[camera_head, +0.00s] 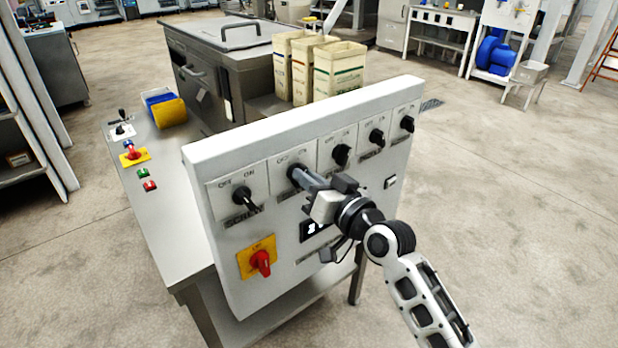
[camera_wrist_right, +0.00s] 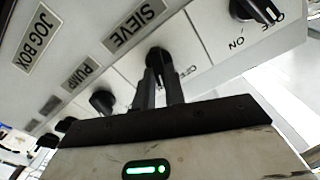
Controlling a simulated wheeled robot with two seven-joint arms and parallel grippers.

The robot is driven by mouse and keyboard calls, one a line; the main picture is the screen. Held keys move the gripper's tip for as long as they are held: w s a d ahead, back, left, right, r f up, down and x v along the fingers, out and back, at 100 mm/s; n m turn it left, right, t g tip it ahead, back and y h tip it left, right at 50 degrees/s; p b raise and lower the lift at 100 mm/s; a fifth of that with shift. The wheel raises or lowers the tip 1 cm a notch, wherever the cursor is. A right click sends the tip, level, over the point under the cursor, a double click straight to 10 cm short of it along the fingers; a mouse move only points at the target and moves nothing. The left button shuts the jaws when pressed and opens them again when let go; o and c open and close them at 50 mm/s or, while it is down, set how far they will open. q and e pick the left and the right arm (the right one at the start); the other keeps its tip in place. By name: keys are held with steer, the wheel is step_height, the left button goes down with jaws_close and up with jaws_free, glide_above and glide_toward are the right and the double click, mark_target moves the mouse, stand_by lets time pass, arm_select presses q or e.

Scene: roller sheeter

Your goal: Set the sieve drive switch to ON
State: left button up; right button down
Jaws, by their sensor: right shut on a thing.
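The sieve drive switch (camera_head: 293,170) is the second black knob from the left on the top row of the pale control panel (camera_head: 215,240). In the right wrist view, the SIEVE label (camera_wrist_right: 134,26) sits beside the black knob (camera_wrist_right: 157,54), with OFF print on its other side. My right gripper (camera_head: 303,176) reaches in from the lower right and is shut on this knob; its two fingers (camera_wrist_right: 159,80) lie either side of it. My left gripper is not in view.
A neighbouring knob (camera_head: 242,196) is close on the left, another (camera_head: 341,154) on the right, with more further right. A red rotary switch on a yellow plate (camera_head: 260,262) is below left. Open-topped boxes (camera_head: 338,70) stand behind the panel.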

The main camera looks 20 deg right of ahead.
steer(key=c, duration=1.5)
jaws_free()
steer(key=shift+o, duration=0.2)
steer(key=b+v, duration=0.2)
steer(key=v, duration=1.4)
